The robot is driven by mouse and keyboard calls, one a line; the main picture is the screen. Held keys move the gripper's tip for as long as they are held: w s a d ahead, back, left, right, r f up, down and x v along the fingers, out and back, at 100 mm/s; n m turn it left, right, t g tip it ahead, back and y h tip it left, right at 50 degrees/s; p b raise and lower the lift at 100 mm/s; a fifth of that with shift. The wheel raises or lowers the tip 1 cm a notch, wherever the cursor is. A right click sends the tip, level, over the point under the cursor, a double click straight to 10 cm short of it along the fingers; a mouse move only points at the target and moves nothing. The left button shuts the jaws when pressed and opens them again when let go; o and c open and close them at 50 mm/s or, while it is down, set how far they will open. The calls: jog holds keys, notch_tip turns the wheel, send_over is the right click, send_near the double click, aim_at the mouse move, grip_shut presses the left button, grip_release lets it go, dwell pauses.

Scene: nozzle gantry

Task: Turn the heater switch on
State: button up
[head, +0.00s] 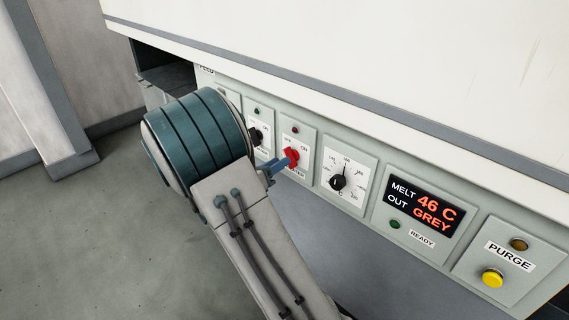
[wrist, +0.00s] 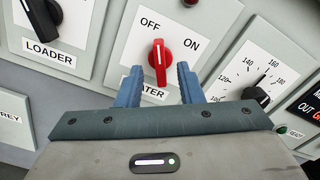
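The heater switch is a red knob (head: 291,157) on a white plate marked OFF and ON. In the wrist view the red knob (wrist: 160,62) points up, towards OFF, with ON to its right. My gripper (wrist: 160,72) is open, its two blue fingers on either side of the knob's lower part, with gaps visible on both sides. In the head view my gripper (head: 278,166) is at the knob's lower left, partly hidden by my arm. The heater label (wrist: 150,91) is partly covered by the left finger.
The black loader switch (head: 256,136) is to the left. A black temperature dial (head: 338,182) is to the right. The display (head: 423,206) reads MELT 46 C, OUT GREY. A yellow purge button (head: 492,278) is at the far right. A white housing (head: 370,60) overhangs the panel.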

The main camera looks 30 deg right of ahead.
aim_at(291, 157)
jog(key=x, duration=0.3)
jog(key=shift+w+d+b, duration=0.1)
jog(key=shift+d+b, duration=0.05)
jog(key=shift+b, duration=0.15)
grip_shut()
jog(key=shift+m, duration=0.3)
jog(key=m+b, duration=0.1)
jog(key=m, duration=0.2)
jog(key=m+b, duration=0.2)
jog(key=m, duration=0.2)
jog(key=m+b, duration=0.1)
jog(key=m, duration=0.3)
jog(key=shift+s+d, duration=0.1)
jog(key=shift+s, duration=0.15)
jog(key=shift+m+b, duration=0.3)
